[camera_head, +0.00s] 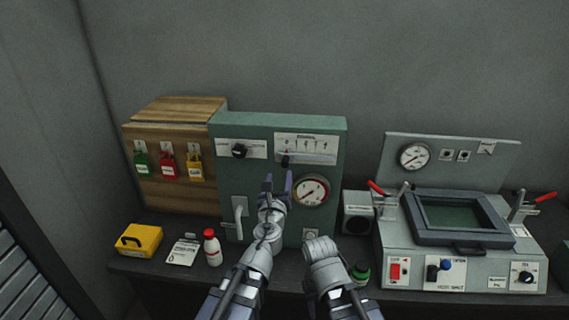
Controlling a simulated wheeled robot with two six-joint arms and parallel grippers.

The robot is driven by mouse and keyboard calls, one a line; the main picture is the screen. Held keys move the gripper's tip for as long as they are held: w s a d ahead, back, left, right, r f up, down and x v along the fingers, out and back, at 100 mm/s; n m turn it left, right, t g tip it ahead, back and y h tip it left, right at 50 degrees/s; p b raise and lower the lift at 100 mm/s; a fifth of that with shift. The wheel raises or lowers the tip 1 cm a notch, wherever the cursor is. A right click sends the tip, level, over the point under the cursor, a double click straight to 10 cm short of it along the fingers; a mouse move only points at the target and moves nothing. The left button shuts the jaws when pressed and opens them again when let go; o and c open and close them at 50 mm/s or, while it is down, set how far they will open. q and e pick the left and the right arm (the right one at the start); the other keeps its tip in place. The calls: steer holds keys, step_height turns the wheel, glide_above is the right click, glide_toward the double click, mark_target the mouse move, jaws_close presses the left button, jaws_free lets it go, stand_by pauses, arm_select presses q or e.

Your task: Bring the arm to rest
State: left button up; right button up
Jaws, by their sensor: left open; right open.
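My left arm reaches up from the bottom middle. Its gripper (278,177) is open and looks empty, in front of the green-grey cabinet panel (265,175). The fingertips appear just left of the round dial gauge (311,191) and below the slider scale (306,148). I cannot tell from this view whether they touch the panel. My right arm (325,268) is at the bottom, right of the left one, folded so that its gripper does not show.
A wooden box (165,195) with coloured padlocks, a yellow case (139,240), a tag and a red-capped bottle (213,248) stand left. A speaker box (357,213), a green-lidded jar (360,273) and a clamped-frame machine (455,262) stand right. The bench front is narrow.

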arm_select(q)
steer(key=s+a+f+n+g+y+b, duration=0.3)
steer(key=s+f+n+g, duration=0.1)
steer(key=f+n, duration=0.55)
steer(key=s+a+f+n+g+y+b, duration=0.3)
steer(key=s+a+f+n+g, duration=0.15)
steer(key=f+n, duration=0.55)
steer(key=s+d+f+n+g+h+b, duration=0.1)
steer(key=s+d+f+n+g, duration=0.3)
steer(key=s, duration=0.4)
steer(key=s+d+f+n+g+h+b, duration=0.1)
steer(key=s+d+f+n+g+h, duration=0.2)
steer(key=s, duration=0.6)
step_height(320, 180, down, 4)
steer(key=d+n+g, duration=0.1)
steer(key=n+g, duration=0.1)
steer(key=n, duration=0.1)
steer(key=shift+d+f+g+b, duration=0.15)
steer(key=shift+d+g+b, duration=0.2)
steer(key=shift+d, duration=0.05)
